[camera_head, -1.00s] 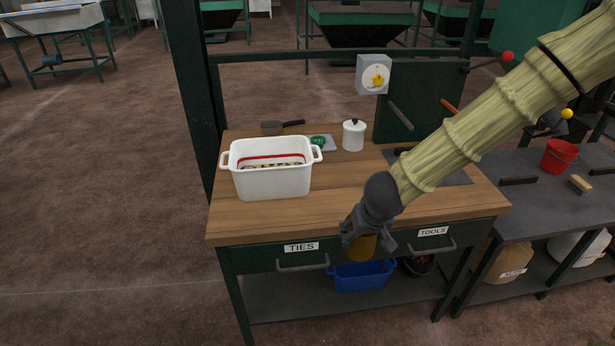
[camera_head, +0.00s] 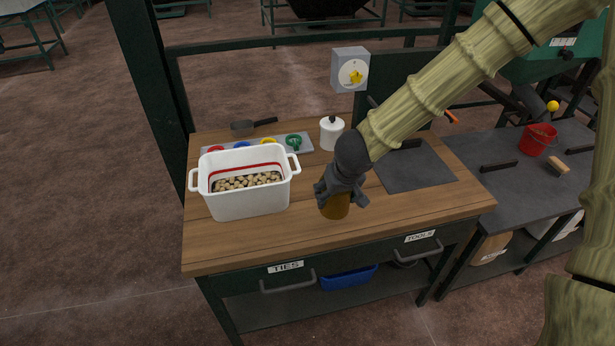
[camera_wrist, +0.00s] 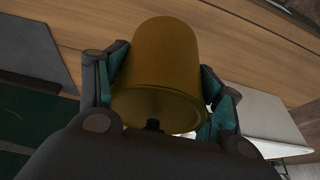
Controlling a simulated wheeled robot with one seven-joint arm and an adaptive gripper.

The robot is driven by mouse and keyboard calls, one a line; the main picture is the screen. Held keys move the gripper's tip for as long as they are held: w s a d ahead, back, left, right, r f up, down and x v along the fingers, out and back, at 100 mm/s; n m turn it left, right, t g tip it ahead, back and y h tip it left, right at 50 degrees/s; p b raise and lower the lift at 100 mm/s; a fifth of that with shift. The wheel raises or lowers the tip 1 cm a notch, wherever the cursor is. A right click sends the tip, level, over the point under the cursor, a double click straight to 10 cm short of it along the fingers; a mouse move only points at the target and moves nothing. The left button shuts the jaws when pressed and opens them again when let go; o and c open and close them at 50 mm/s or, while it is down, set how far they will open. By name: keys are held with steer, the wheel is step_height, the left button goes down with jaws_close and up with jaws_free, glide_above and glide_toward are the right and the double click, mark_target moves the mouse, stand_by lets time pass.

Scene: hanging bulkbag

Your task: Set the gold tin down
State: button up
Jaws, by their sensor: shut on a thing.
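The gold tin (camera_head: 335,207) is held in my gripper (camera_head: 341,190), over the middle of the wooden bench top (camera_head: 270,235). In the wrist view the tin (camera_wrist: 158,65) is a plain brownish-gold cylinder, with the fingers of my gripper (camera_wrist: 160,88) closed on its two sides. The tin's far end is close to the wood, but I cannot tell whether it touches. The gripper covers the tin's upper part in the head view.
A white tub (camera_head: 245,200) with nut-like pieces stands to the left. A white lidded jar (camera_head: 332,132) and a tray of coloured rings (camera_head: 293,142) are behind. A dark mat (camera_head: 415,168) lies to the right. The bench's front middle is clear.

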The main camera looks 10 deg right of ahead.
steer(key=w+p, duration=0.1)
steer(key=w, duration=0.3)
steer(key=w+d+p, duration=0.1)
steer(key=w, duration=0.4)
steer(key=w+d+f+p, duration=0.1)
steer(key=w, duration=0.4)
steer(key=shift+d, duration=0.15)
steer(key=shift+w+f, duration=0.15)
steer(key=shift+f, duration=1.7)
steer(key=o, duration=1.7)
steer(key=shift+s+r, duration=0.25)
steer(key=shift+r, duration=0.4)
steer(key=v, duration=1)
steer(key=shift+s+r, duration=0.25)
